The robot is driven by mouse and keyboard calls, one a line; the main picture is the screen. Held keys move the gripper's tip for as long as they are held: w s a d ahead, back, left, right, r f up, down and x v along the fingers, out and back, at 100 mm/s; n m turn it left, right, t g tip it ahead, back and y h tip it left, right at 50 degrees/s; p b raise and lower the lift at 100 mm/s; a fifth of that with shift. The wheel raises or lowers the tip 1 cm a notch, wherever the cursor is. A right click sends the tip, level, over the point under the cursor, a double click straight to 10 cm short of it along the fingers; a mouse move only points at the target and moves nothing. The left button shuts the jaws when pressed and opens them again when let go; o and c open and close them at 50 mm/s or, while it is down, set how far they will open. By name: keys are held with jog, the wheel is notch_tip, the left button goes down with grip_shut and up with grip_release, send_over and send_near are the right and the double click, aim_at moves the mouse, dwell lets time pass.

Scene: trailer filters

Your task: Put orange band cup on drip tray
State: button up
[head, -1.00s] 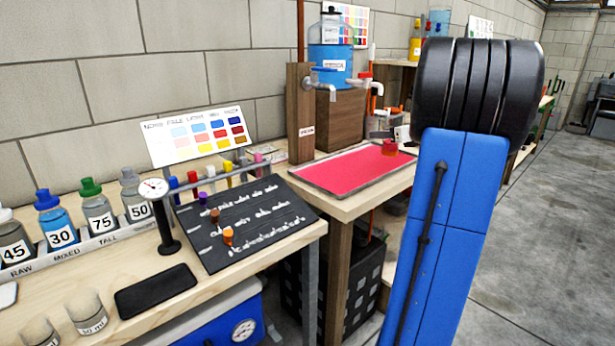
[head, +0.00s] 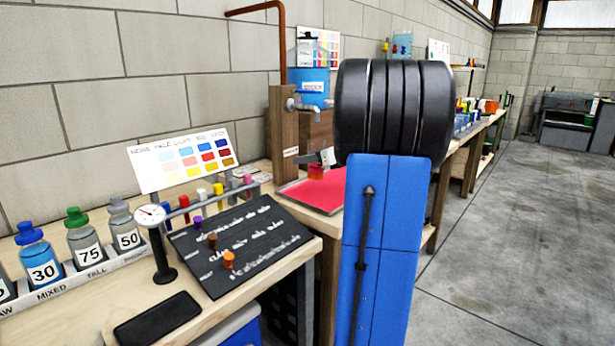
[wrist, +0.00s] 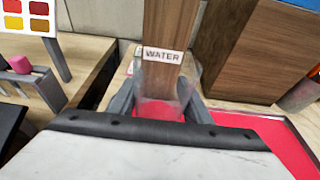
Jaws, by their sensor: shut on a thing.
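My gripper (head: 327,158) is shut on a clear cup with a red-orange part (head: 316,172). In the wrist view the cup (wrist: 160,110) stands between the two grey fingers, its see-through wall in front of the wooden post marked WATER. The drip tray (head: 308,194), metal-rimmed with a red-pink surface, lies on the bench; it also shows in the wrist view (wrist: 275,135). The cup appears over or near the tray's back left part. I cannot tell whether its base touches the tray. My arm hides the tray's right side.
The wooden WATER post (head: 283,125) and a wooden block (head: 315,135) with a blue water container (head: 313,85) stand behind the tray. A black sloped board (head: 228,245), a gauge (head: 153,217) and numbered bottles stand on the nearer bench at left. Floor is clear at right.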

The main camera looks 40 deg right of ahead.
aim_at(322, 170)
jog(key=shift+f, duration=2.55)
jog(key=shift+f, duration=0.1)
jog(key=o, duration=1.2)
jog(key=shift+o, duration=0.2)
jog(key=v, duration=1.2)
